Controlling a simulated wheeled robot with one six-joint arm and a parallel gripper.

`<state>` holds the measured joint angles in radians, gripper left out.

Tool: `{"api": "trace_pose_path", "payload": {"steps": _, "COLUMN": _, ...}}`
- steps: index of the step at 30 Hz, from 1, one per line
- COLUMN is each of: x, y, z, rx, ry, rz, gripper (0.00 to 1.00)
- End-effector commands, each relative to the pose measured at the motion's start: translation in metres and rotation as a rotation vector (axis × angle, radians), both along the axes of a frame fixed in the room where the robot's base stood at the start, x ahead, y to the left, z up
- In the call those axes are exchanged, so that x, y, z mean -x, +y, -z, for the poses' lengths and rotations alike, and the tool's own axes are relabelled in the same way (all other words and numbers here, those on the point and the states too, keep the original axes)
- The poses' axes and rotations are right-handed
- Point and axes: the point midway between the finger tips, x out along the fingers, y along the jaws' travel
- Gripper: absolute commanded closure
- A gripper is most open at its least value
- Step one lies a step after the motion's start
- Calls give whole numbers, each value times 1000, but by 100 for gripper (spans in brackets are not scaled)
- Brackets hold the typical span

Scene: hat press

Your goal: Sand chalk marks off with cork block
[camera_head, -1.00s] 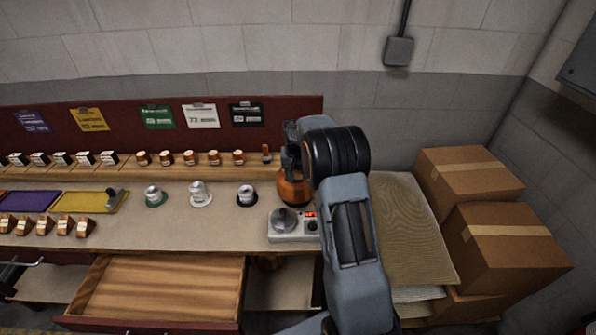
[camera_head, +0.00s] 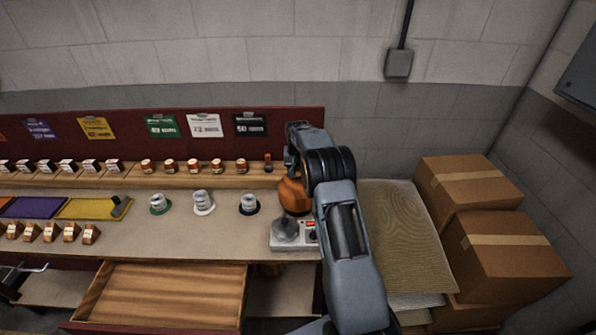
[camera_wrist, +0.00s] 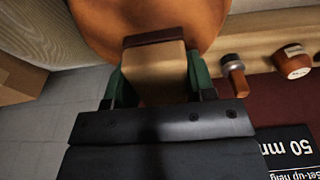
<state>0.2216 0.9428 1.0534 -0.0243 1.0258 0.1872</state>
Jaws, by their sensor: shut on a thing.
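My gripper (camera_wrist: 152,85) has green fingers shut on a tan block (camera_wrist: 160,68) with a dark brown strip along its far edge. It looks like the cork block, though I cannot be sure. A large rounded orange-brown form (camera_wrist: 105,25) lies just beyond the block; whether they touch is unclear. In the head view this brown form (camera_head: 293,196) is just below my gripper (camera_head: 291,170), at the right end of the bench, behind a grey device. My arm hides part of it, and the held block does not show there. I can make out no chalk marks.
The grey device (camera_head: 287,234) has a round top and a red display. Three small cups (camera_head: 202,201) stand left of it. A yellow tray (camera_head: 85,209) holds a dark block. An open drawer (camera_head: 170,290) juts out below the bench. Cardboard boxes (camera_head: 510,250) stand at right.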

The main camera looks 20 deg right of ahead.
Motion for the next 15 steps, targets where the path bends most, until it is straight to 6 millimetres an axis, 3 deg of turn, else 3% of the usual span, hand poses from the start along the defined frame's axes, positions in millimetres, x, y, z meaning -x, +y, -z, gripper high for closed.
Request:
{"api": "trace_pose_path", "payload": {"steps": 9, "x": -8, "y": -3, "z": 3, "rx": 0, "ry": 0, "rz": -1, "gripper": 69}}
{"api": "trace_pose_path", "payload": {"steps": 15, "x": 0, "y": 0, "z": 5, "rx": 0, "ry": 0, "rz": -1, "gripper": 69}}
